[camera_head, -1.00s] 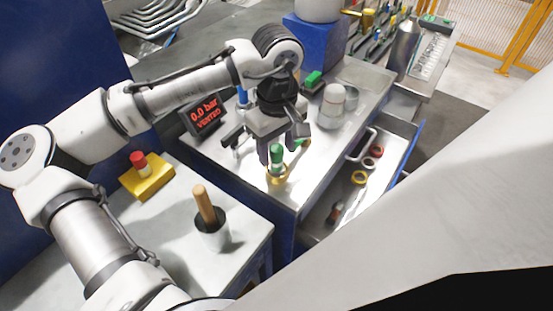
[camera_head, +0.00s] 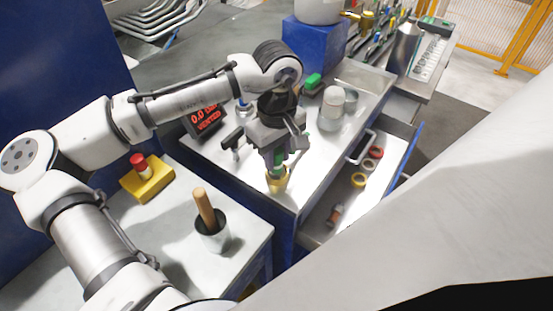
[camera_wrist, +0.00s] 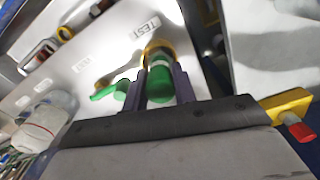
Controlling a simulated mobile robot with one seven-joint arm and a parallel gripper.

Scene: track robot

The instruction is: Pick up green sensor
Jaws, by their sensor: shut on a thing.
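The green sensor (camera_head: 279,160) stands upright over a brass-coloured base (camera_head: 277,180) near the front corner of the metal bench. In the wrist view the green sensor (camera_wrist: 160,82) lies between the two dark fingers, with the brass ring (camera_wrist: 157,50) just beyond it. My gripper (camera_head: 276,163) points down and is shut on the green sensor. The fingers hide part of its sides. I cannot tell whether the sensor is still seated in the brass base.
A display (camera_head: 207,120) stands left of my gripper. A glass jar (camera_head: 332,108) and a green-handled part (camera_head: 312,82) are behind it. An open drawer (camera_head: 343,188) with several rings is at right. A cup with a wooden handle (camera_head: 212,232) and a yellow box with a red button (camera_head: 147,180) are at front left.

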